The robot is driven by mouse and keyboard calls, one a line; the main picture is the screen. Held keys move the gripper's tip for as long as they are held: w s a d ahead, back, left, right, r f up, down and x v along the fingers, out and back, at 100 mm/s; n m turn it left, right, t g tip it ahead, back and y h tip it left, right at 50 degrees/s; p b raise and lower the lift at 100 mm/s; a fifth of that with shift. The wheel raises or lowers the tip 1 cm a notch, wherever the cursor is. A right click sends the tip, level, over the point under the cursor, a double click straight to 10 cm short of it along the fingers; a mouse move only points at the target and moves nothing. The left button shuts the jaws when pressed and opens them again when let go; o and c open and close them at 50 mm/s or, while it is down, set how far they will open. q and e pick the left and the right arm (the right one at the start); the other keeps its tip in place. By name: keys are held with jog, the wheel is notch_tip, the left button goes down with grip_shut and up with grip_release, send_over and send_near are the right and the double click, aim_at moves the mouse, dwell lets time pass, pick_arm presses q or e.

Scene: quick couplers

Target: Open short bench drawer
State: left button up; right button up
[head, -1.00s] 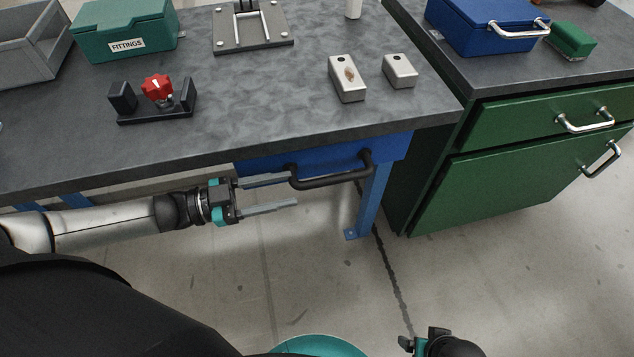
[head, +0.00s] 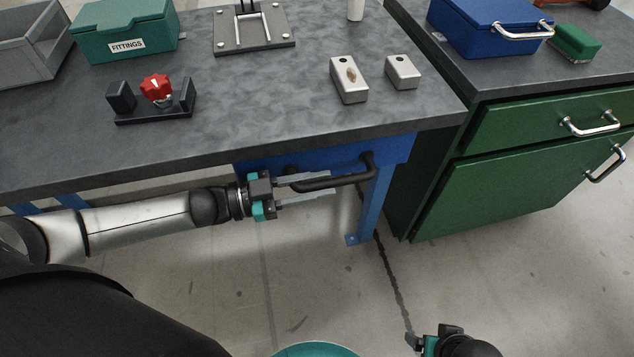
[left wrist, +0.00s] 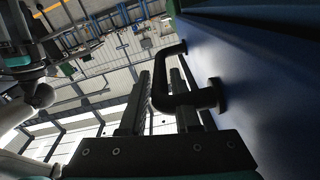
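The short bench drawer has a blue front (head: 262,165) under the right end of the grey bench top, and it looks shut. Its black bar handle (head: 345,179) stands out from the front. My left gripper (head: 331,183) is open at the handle, with its two long grey fingers pointing right along the bar. In the left wrist view the handle (left wrist: 185,100) shows at the fingers (left wrist: 160,85), its bar seeming to lie between them; contact cannot be made out. My right gripper (head: 418,342) is at the bottom edge, partly cut off, its opening unclear.
On the bench top (head: 240,110) are a red-knobbed fixture (head: 156,90), two pale blocks (head: 349,80) (head: 403,72), and a green fittings box (head: 125,30). A blue bench leg (head: 373,205) stands below the handle. A green cabinet (head: 530,170) is at the right.

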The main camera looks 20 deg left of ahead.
pick_arm(q)
grip_shut()
dwell(1.0)
